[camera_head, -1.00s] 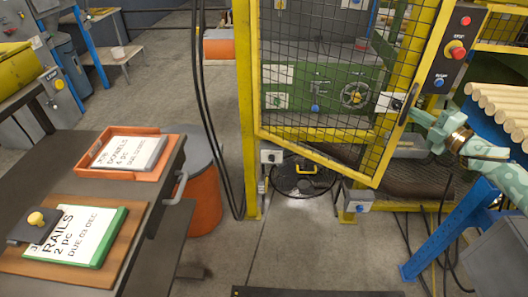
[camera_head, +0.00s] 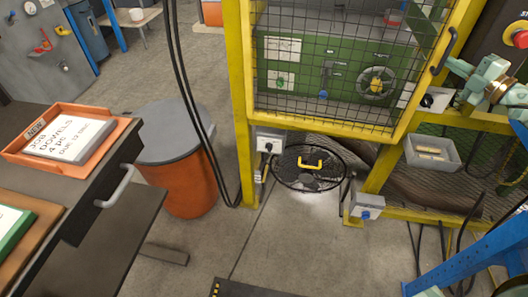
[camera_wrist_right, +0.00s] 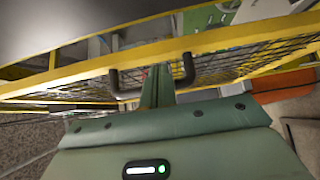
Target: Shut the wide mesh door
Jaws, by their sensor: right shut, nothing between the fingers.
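The wide mesh door (camera_head: 335,127) has a yellow frame and black wire mesh. It stands in front of the green machine, near its yellow post frame; I cannot tell whether a narrow gap is left at its free edge. A black bar handle (camera_head: 446,50) is on its right upright; it also shows in the right wrist view (camera_wrist_right: 187,68). My right gripper (camera_head: 452,66) is shut and empty, with its tips at the door's free edge by the handle. In the right wrist view the fingers (camera_wrist_right: 158,80) point between the handle's legs. My left gripper is out of view.
A grey box with a rotary switch (camera_head: 432,101) sits right of the door. A grey bin (camera_head: 432,165) is below it. An orange drum (camera_head: 185,185) with a grey lid stands left, beside a cart with an orange tray (camera_head: 30,160).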

